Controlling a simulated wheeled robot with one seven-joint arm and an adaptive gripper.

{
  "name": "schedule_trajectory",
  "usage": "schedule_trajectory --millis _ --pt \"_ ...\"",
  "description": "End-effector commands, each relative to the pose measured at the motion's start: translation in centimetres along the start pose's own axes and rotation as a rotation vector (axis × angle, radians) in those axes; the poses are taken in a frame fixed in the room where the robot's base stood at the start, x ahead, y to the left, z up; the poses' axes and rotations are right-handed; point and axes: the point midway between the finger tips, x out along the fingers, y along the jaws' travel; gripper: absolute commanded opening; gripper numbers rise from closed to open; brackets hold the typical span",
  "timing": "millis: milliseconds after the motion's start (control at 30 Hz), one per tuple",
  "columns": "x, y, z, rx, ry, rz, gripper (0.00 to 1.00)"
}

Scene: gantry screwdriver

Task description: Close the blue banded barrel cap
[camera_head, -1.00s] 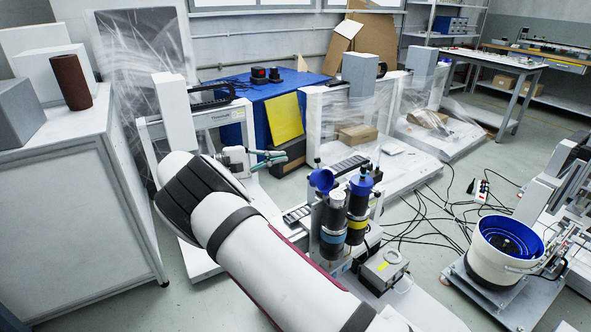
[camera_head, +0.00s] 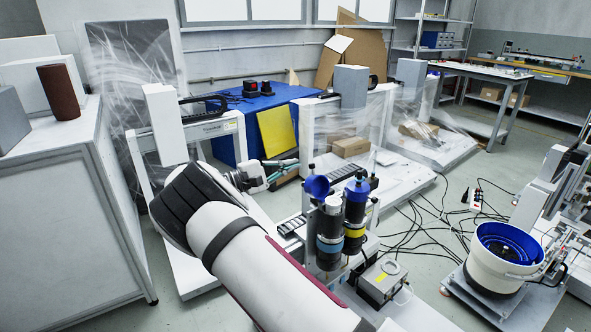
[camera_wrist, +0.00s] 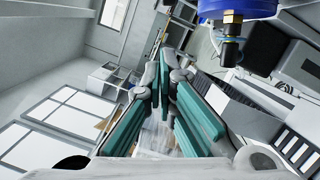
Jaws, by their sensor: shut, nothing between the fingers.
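The blue banded barrel (camera_head: 331,232) is a dark upright cylinder with a light blue band. Its blue cap (camera_head: 317,187) is open, tilted up at the barrel's upper left. My gripper (camera_head: 286,167) is left of this cap, apart from it, with its teal fingers pointing right. In the wrist view, the fingers (camera_wrist: 168,80) converge, shut and empty. A blue part with a brass fitting (camera_wrist: 236,10) shows at the upper right there; I cannot tell which cap it is. Beside the first barrel stands a yellow banded barrel (camera_head: 355,212) with its blue cap (camera_head: 357,188) on top.
A grey box with a yellow label (camera_head: 383,283) stands in front of the barrels. A white bowl feeder with a blue inside (camera_head: 504,258) is at the right. Gantry frames stand behind, and cables (camera_head: 432,222) lie on the floor. A white cabinet (camera_head: 75,215) is at the left.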

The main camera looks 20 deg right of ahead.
Motion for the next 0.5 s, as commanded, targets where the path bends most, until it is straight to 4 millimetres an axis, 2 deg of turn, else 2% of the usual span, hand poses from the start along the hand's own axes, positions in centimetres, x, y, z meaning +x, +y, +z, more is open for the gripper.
schedule_trajectory --millis 233,500 --pt "0.5 0.1 2.1 0.000 0.000 -0.001 0.00" --pt "0.7 0.1 2.8 0.001 0.001 0.000 0.00"
